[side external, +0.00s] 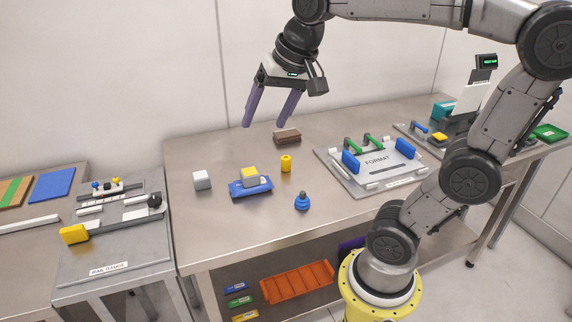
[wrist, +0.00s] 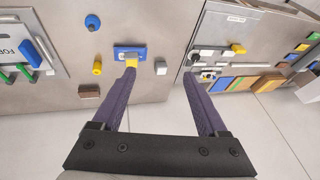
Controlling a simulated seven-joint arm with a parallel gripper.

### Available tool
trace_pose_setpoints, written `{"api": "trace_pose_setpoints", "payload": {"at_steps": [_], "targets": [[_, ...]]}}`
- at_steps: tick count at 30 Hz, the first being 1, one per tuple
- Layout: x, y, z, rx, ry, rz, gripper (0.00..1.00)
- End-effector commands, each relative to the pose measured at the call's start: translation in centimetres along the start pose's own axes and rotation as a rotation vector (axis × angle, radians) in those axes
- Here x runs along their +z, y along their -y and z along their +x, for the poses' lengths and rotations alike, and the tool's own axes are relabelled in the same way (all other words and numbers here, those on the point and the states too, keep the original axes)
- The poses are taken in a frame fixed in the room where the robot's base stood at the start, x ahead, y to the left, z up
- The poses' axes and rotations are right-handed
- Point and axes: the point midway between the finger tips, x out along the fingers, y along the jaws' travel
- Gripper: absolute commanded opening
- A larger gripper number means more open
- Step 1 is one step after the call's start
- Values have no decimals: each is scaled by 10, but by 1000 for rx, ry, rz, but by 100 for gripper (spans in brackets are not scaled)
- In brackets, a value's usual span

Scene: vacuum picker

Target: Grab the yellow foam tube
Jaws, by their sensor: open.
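The yellow foam tube (side external: 286,164) stands upright on the steel table, right of the blue block with a yellow-topped piece on it. In the wrist view the tube (wrist: 97,69) is left of both fingers, outside the gap between them. My gripper (side external: 261,125) has two long purple fingers, spread apart, with nothing between them. It hangs in the air above the back part of the table, higher than the tube and to its left in the side view. The fingers (wrist: 159,74) also show in the wrist view, the left fingertip overlapping the yellow-topped piece.
A FORMAT plate (side external: 376,184) with green and blue handles lies to the right. A wall is behind the table.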

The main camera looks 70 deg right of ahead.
Motion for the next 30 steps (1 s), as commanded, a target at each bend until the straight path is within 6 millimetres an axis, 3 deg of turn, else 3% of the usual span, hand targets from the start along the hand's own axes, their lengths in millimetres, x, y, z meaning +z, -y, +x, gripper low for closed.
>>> {"api": "trace_pose_setpoints", "payload": {"at_steps": [1, 5, 8, 11, 15, 19, 24, 30], "targets": [[-24, 2, 9, 30, 13, 83, 76], [-80, -4, 34, 97, 36, 285, 76], [-119, -20, 60, 151, 56, 429, 76], [-155, -44, 91, 205, 78, 561, 76], [-193, -93, 140, 278, 114, 721, 76], [-210, -143, 182, 334, 157, 814, 76], [-204, -191, 217, 386, 214, 893, 76], [-197, -208, 231, 398, 224, 919, 76]]}}
